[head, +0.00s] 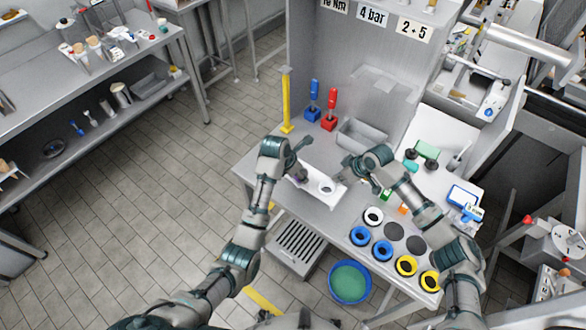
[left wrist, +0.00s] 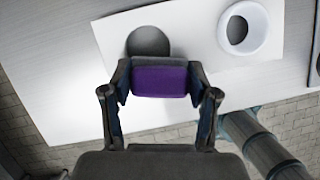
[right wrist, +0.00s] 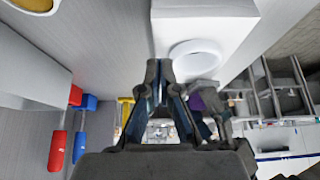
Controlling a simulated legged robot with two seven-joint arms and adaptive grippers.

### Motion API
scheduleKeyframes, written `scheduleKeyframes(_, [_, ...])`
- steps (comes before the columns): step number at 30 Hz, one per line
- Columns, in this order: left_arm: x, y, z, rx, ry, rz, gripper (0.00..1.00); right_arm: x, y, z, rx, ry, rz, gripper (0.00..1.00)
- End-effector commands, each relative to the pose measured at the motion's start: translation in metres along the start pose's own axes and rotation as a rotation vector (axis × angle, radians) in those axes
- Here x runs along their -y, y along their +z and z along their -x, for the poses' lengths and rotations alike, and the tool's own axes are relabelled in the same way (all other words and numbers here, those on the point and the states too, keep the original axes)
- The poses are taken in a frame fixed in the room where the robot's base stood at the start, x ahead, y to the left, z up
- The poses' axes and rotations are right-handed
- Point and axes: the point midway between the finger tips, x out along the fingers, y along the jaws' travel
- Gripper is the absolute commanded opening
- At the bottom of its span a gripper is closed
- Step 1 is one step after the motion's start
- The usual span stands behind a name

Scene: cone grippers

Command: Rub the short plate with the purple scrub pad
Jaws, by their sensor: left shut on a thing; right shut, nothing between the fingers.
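A white rectangular plate (head: 332,202) lies at the left front part of the workbench; I take it for the short plate. It carries a dark round disc (left wrist: 148,42) and a white ring (left wrist: 243,27) with a dark centre. My left gripper (left wrist: 160,92) is shut on the purple scrub pad (left wrist: 160,81). It holds the pad over the plate, just beside the dark disc; whether the pad touches is unclear. My right gripper (right wrist: 160,72) is shut and empty, near the plate's right end. The plate (right wrist: 205,30) and some purple (right wrist: 196,102) also show in the right wrist view.
A yellow post (head: 287,103), a blue-handled tool (head: 312,98) and a red-handled one (head: 330,108) stand behind the plate. A grey bin (head: 361,136) is behind it. Coloured rings (head: 382,250) line the front right. A blue-rimmed bucket (head: 349,282) is below.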

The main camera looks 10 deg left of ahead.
Motion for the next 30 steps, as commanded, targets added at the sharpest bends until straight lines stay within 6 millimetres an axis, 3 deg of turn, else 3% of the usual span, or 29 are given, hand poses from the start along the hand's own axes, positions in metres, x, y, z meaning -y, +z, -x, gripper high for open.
scheduleKeyframes(19, [0.039,0.007,-0.008,-0.004,-0.005,0.001,0.32,-0.001,0.000,-0.001,0.000,0.000,0.000,0.00])
scheduleKeyframes(30, [0.020,0.004,-0.004,-0.005,-0.002,0.002,0.32,-0.001,0.000,-0.001,0.001,-0.001,0.000,0.00])
